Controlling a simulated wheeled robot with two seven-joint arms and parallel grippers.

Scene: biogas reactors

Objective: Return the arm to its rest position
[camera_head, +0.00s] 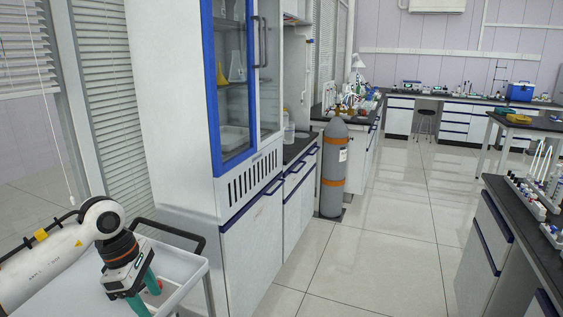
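My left arm (45,262) is white and comes in from the left edge at the bottom. It ends in my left gripper (149,298), which has two teal fingers pointing down over a white cart (185,268). The fingers stand apart, and I see nothing held between them. A small red thing shows beside the farther finger; I cannot tell what it is. The lower fingertip is close to the bottom edge of the picture. My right gripper is not in view.
A tall cabinet (168,110) with a blue-framed glass door stands just past the cart. A grey gas cylinder (334,168) with orange bands stands beyond it. A dark-topped bench (540,240) is at the right. The tiled floor (385,255) between them is clear.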

